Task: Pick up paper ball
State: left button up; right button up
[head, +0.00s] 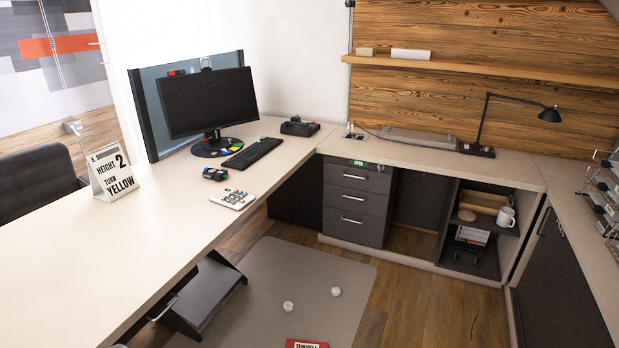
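Two small white crumpled balls lie on the grey floor mat (262,262) in the lower middle of the head view. One paper ball (288,306) is nearer, and the other paper ball (336,291) lies a little to its right and farther back. They are apart from each other. Neither of my grippers is in view.
A long pale desk (150,215) fills the left, with a monitor (208,103) and keyboard (252,152) on it. A dark footrest (205,292) stands beside the mat. A red item (306,344) lies at the bottom edge. Drawers (355,202) stand behind.

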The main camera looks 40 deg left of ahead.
aim_at(288, 307)
jog(key=i+u, duration=0.5)
jog(key=i+l+u, duration=0.1)
jog(key=i+u, duration=0.4)
jog(key=i+l+u, duration=1)
